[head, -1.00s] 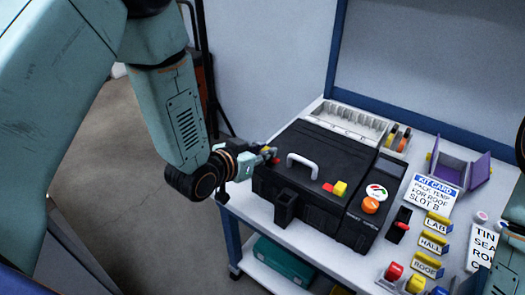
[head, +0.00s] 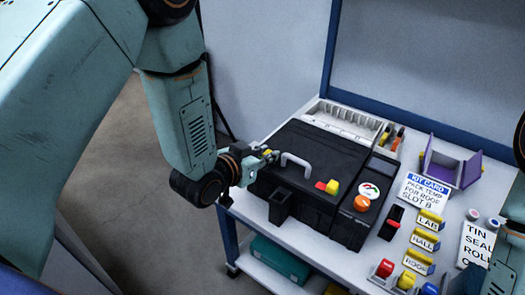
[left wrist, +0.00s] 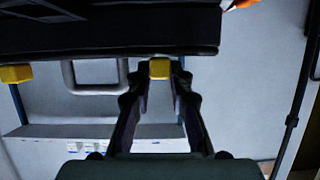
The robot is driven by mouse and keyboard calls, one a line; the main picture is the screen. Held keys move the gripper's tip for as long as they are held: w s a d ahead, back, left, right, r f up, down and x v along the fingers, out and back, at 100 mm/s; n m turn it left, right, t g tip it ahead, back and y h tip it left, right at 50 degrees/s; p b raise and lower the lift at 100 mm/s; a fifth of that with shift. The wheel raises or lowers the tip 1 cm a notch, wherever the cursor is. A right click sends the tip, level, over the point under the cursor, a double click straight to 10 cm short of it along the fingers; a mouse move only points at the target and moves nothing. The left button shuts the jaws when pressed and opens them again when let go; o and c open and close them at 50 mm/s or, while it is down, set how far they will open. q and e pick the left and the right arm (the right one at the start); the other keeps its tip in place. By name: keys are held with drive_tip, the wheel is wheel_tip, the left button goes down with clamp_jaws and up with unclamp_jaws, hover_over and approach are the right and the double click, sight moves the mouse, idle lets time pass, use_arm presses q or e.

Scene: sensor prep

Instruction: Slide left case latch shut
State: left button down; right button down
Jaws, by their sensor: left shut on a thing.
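The black case (head: 328,150) lies on the bench with its lid down and a grey handle (head: 297,163) on its front. My left gripper (head: 268,156) is at the case front, left of the handle. In the left wrist view its fingers are shut on the yellow left latch (left wrist: 160,68), beside the handle (left wrist: 122,75). The gripper partly hides this latch in the head view, and no red shows beside it. The right latch (head: 333,187) is yellow with red showing on its handle side. It also shows in the left wrist view (left wrist: 15,73). My right gripper is out of view.
A black holder (head: 280,207) projects from the case front. Right of the case are a purple box (head: 450,168), a kit card (head: 424,192), labelled yellow blocks and coloured knobs. A white tray (head: 345,122) stands behind. Free floor lies left of the bench.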

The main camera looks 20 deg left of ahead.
use_arm(q)
drive_tip(key=shift+s+d+f, duration=0.1)
drive_tip(key=shift+d, duration=0.05)
drive_tip(key=c, duration=1.7)
unclamp_jaws()
drive_tip(key=o, duration=0.3)
drive_tip(key=shift+d, duration=0.15)
drive_tip(key=shift+o, duration=0.9)
drive_tip(key=shift+a, duration=0.2)
drive_tip(key=shift+s, duration=0.1)
drive_tip(key=shift+v, duration=3.95)
drive_tip(key=shift+a, duration=0.1)
